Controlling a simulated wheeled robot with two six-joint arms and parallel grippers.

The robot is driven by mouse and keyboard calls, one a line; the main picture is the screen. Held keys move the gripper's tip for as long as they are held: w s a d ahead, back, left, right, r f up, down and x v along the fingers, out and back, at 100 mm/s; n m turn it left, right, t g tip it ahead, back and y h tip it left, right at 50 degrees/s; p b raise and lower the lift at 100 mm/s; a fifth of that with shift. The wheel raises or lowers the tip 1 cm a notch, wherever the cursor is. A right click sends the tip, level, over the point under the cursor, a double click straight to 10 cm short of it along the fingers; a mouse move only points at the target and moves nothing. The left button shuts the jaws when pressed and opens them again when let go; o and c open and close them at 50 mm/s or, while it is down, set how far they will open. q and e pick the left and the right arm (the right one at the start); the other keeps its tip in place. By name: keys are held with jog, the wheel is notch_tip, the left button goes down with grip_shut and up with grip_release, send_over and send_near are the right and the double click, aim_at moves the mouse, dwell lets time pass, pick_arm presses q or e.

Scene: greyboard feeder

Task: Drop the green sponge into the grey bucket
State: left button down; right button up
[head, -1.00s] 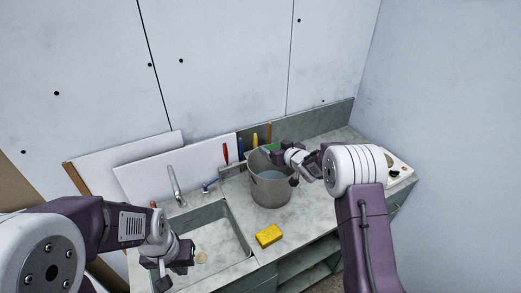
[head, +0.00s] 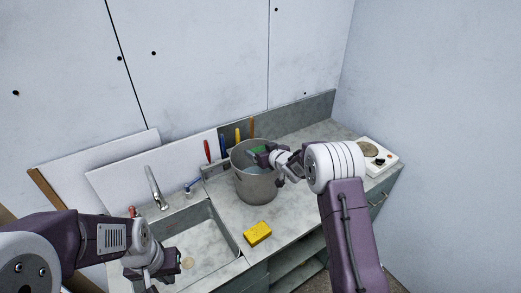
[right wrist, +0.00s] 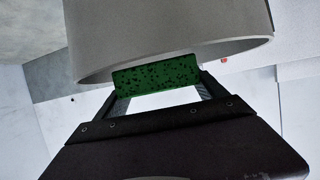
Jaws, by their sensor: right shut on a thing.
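The grey bucket (head: 256,187) stands upright on the counter right of the sink. It also fills the top of the right wrist view (right wrist: 170,30). My right gripper (head: 262,152) reaches over the bucket's mouth from the right and is shut on the green sponge (head: 257,149). In the right wrist view the sponge (right wrist: 156,75) is a speckled green block between the two fingers, overlapping the bucket's rim line. I cannot tell whether it touches the rim. My left gripper (head: 160,277) is low over the sink; its fingers are too unclear to read.
A yellow sponge (head: 257,233) lies on the counter in front of the bucket. The sink (head: 222,222) with its tap (head: 154,188) is to the left. Several coloured handles (head: 238,137) stand behind the bucket. A white hotplate (head: 377,154) sits at the right.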

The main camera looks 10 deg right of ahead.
jog(key=o, duration=0.9)
jog(key=shift+r, duration=0.1)
jog(key=o, duration=0.4)
jog(key=shift+c, duration=0.2)
jog(key=shift+w, duration=0.1)
jog(key=b+v, duration=0.1)
jog(key=v, duration=0.8)
